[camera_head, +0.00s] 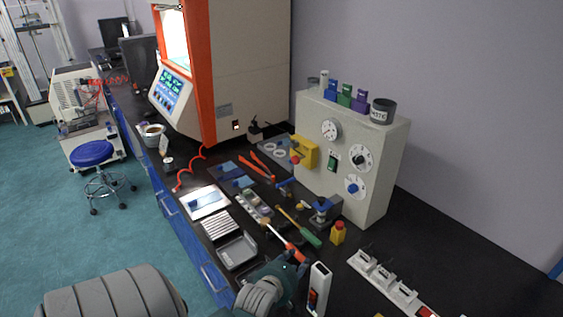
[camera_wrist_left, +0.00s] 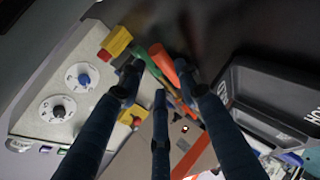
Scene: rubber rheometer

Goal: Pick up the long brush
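Two long-handled tools lie side by side on the black bench in the head view. One has a red handle, pale shaft and tan end (camera_head: 283,240); the other has a green handle and yellowish shaft (camera_head: 299,227). I cannot tell for certain which is the long brush. My left gripper (camera_head: 293,260) is close to the red handle's near end. In the left wrist view, its dark blue fingers (camera_wrist_left: 158,85) are spread apart. The red handle (camera_wrist_left: 160,58) shows beyond and between them, with the green handle (camera_wrist_left: 146,62) beside it. Contact cannot be made out. My right gripper is not in view.
A white control box (camera_head: 345,150) with dials stands behind the tools. A yellow block with a red top (camera_head: 338,233), a white holder (camera_head: 318,285) and a metal tray (camera_head: 238,252) are close by. Pliers with red handles (camera_head: 259,168) lie farther back.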

